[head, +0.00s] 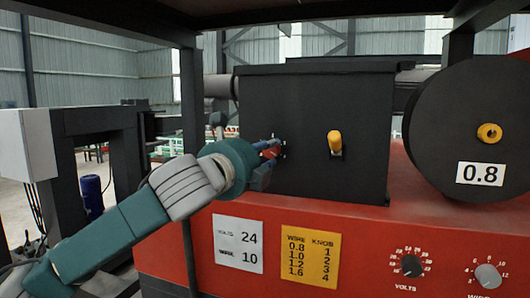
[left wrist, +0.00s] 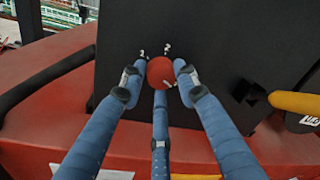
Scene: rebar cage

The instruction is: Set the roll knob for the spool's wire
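The red roll knob (left wrist: 160,72) is on the front of a black box (head: 320,95), towards its left side. My left gripper (head: 270,150) is at the knob. In the left wrist view its three blue fingers (left wrist: 159,80) surround the knob, two at the sides and one below. I cannot tell whether they touch it. Marks like 1 and 2 show above the knob; its pointer setting is unclear. The black wire spool (head: 450,115) at right carries a 0.8 label (head: 480,174). The yellow chart (head: 310,258) pairs wire 0.8 with knob 1. My right gripper is not in view.
A yellow-tipped lever (head: 335,142) sticks out of the box right of the knob. Below are a white plate (head: 238,244) reading 24 and 10, a black volts dial (head: 408,267) and a grey dial (head: 488,276) on the red housing. A dark post (head: 192,120) stands left of the box.

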